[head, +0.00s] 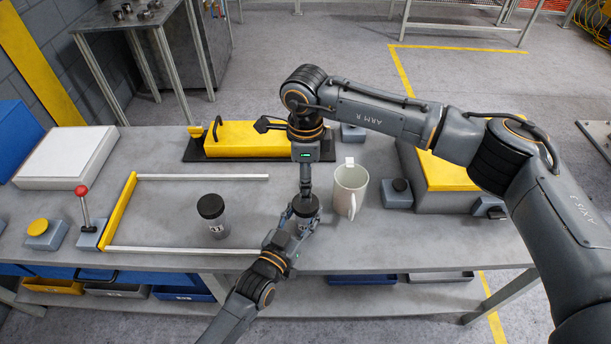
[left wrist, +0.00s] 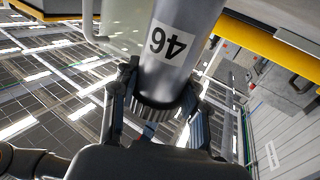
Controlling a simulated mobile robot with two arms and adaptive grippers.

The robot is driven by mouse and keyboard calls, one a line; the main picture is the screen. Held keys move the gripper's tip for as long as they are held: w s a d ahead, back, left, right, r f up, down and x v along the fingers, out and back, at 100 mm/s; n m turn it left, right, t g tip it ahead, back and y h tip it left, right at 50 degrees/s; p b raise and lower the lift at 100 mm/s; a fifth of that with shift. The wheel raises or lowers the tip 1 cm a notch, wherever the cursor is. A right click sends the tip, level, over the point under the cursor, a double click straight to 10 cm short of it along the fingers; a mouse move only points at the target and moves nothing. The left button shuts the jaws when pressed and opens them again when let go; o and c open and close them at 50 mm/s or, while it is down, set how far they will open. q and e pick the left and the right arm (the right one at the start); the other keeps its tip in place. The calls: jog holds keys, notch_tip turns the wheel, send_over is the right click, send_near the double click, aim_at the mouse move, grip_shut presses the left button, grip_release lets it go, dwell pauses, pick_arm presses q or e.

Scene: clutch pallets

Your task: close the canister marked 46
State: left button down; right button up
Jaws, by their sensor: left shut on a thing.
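The canister marked 46 (left wrist: 170,55) is grey with a white label; its number appears upside down in the left wrist view. A dark ribbed lid (left wrist: 158,108) sits at its end, between the fingers of my left gripper (left wrist: 155,112). In the head view the black lid (head: 306,204) faces up, and my left gripper (head: 303,216) is shut around the upper part of the canister from the near side. My right gripper (head: 306,186) points down just above the lid, its fingers seen edge-on. I cannot tell its opening, whether it touches the lid, or whether the lid is seated.
A white mug (head: 349,190) stands close to the right. Another black-lidded canister (head: 214,220) stands to the left, its label unclear. A yellow block (head: 254,140) lies behind. A red-knobbed lever (head: 85,210) and a yellow-button box (head: 45,234) are at left. Bench space between the canisters is clear.

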pick_arm(q)
jog(key=shift+r, duration=0.1)
pick_arm(e)
jog(key=shift+f, duration=4.05)
jog(key=c, duration=1.2)
jog(key=o, duration=1.4)
jog(key=shift+c, duration=0.2)
jog(key=shift+r, duration=0.1)
